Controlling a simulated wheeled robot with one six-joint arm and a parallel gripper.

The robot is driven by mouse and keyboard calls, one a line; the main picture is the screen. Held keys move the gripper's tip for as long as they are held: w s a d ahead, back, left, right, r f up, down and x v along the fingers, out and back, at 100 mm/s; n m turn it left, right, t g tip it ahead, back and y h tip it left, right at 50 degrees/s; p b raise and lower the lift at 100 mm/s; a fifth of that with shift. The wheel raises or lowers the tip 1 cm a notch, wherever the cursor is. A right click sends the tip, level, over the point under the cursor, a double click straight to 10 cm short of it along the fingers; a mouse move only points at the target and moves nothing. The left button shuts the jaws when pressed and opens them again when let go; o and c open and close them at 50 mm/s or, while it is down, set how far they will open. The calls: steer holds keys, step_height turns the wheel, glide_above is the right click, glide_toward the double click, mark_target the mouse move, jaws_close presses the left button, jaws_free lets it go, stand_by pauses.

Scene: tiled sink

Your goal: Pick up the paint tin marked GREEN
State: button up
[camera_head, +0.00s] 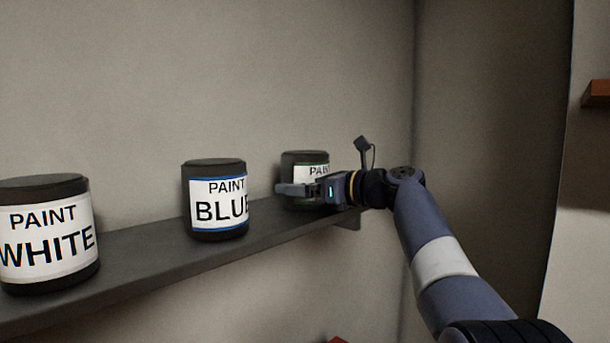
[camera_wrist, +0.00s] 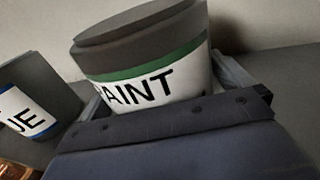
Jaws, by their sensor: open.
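A dark paint tin with a white label and green edge stripe (camera_head: 305,158) stands at the right end of the shelf in the head view. Only "PAI" of its label shows there; my gripper hides the lower part. In the wrist view the green-striped tin (camera_wrist: 150,65) fills the middle, reading "AINT", its colour word hidden behind my gripper body. My gripper (camera_head: 288,189) is open at the tin, with a finger to each side of it in the wrist view. I cannot tell whether the fingers touch it.
A tin marked BLUE (camera_head: 215,200) stands left of the green-striped tin, with a gap between; its label edge shows in the wrist view (camera_wrist: 28,115). A tin marked WHITE (camera_head: 48,235) stands further left. All stand on a dark shelf (camera_head: 150,247) against a wall, with a corner at the right.

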steer(key=shift+c, duration=0.6)
steer(key=c, duration=1.3)
steer(key=shift+r, duration=0.15)
steer(key=shift+c, duration=0.2)
